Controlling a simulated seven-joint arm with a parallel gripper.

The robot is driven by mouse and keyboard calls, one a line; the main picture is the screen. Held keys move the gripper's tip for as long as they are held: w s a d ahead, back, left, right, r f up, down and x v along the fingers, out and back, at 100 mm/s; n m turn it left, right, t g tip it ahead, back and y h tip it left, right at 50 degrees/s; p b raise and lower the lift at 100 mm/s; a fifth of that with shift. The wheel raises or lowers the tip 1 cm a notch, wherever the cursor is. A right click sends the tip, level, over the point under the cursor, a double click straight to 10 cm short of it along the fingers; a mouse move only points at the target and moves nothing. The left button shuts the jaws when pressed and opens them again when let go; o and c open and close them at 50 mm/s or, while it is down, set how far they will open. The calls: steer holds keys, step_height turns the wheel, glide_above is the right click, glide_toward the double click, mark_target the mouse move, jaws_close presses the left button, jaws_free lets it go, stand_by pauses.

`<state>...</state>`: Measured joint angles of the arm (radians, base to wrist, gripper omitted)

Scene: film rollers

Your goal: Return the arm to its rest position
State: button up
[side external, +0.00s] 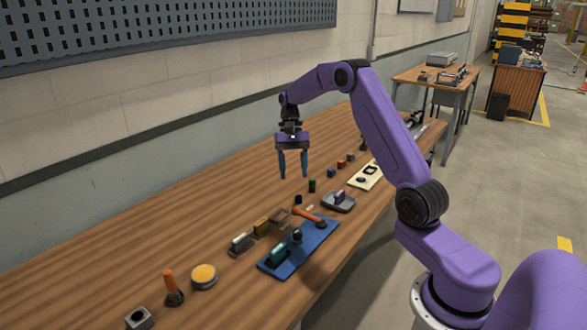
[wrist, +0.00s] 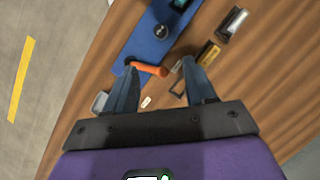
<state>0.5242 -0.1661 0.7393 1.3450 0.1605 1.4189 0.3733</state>
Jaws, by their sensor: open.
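My arm is purple with black joints and reaches over a wooden bench (side external: 110,278) in the side view. My gripper (side external: 293,176) points down, open and empty, held above the bench top. In the wrist view its two blue-grey fingers (wrist: 160,72) are apart with nothing between them but the bench and small items further below. A blue mat (side external: 313,247) lies below and in front of the gripper, with an orange-handled tool (side external: 308,216) at its far end. The tool also shows in the wrist view (wrist: 150,69).
Several small blocks and trays run along the bench, among them a grey tray (side external: 339,203), a yellow-topped round tin (side external: 204,275) and an upright orange-handled item (side external: 171,286). The bench's wall side is clear. A pegboard (side external: 150,30) hangs on the wall behind.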

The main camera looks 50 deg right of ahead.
steer(key=shift+r, duration=0.1)
steer(key=s+a+r+n+h, duration=0.25)
steer(key=s+a+n, duration=0.25)
steer(key=a, duration=0.5)
steer(key=s+a+r+n+h, duration=0.1)
steer(key=s+a+r+n, duration=0.3)
steer(key=a, duration=0.6)
steer(key=s+a+f+n+t, duration=0.1)
steer(key=s+n, duration=0.5)
steer(key=s, duration=0.6)
steer(key=s+a+f+n+t, duration=0.1)
steer(key=s+n, duration=0.5)
steer(key=s, duration=0.6)
steer(key=shift+a+n+t+y, duration=0.35)
steer(key=shift+a+t, duration=0.1)
steer(key=shift+t, duration=0.25)
steer(key=shift+s, duration=0.1)
